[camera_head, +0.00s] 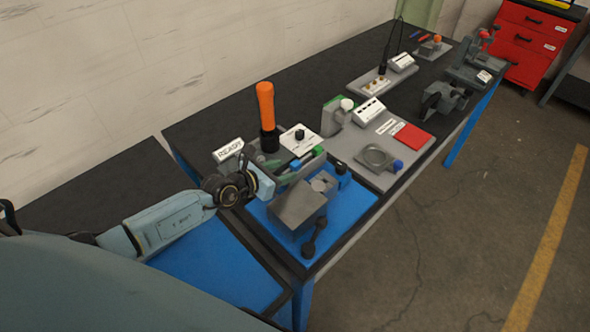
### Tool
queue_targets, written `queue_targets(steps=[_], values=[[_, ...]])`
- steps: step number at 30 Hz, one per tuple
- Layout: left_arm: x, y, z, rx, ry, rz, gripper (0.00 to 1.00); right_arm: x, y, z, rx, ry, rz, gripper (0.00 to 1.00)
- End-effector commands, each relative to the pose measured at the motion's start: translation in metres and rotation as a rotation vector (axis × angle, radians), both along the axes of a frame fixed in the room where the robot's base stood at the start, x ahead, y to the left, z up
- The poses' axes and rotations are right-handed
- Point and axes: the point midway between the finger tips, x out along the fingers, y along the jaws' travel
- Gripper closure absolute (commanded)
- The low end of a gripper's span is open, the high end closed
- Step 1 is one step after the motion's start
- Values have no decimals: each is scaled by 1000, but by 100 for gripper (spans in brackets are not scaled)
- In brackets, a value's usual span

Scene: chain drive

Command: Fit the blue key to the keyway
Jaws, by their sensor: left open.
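My left gripper (264,184) reaches in from the left, over the near end of the bench beside a grey tray (312,165). It is open, and I see nothing held in it. Small blue pieces show at the tray, one at its near left (295,164) and a darker one at its right (341,169); I cannot tell which is the key. A grey block (298,205) stands on the blue mat (345,207), with a round grey part (323,183) behind it. The keyway is too small to make out. My right gripper is not in view.
An orange-handled tool (266,108) stands upright behind the gripper, near a READY sign (228,150). A dark tool (314,238) lies at the mat's front. A grey board with a red pad (411,137) and other fixtures fill the bench to the right. The mat's right part is clear.

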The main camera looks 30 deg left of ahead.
Motion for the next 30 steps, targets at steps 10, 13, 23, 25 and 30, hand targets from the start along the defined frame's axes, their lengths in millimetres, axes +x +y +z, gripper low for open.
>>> queue_targets(steps=[10,13,23,25,30], values=[[38,-7,-17,0,-2,0,55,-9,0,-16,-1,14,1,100],[43,-9,-19,1,-1,1,55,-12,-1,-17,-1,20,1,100],[43,-9,-19,0,0,0,65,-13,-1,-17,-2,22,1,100],[43,-9,-19,0,0,0,74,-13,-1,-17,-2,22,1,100],[43,-9,-19,0,0,0,96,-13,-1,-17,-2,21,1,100]])
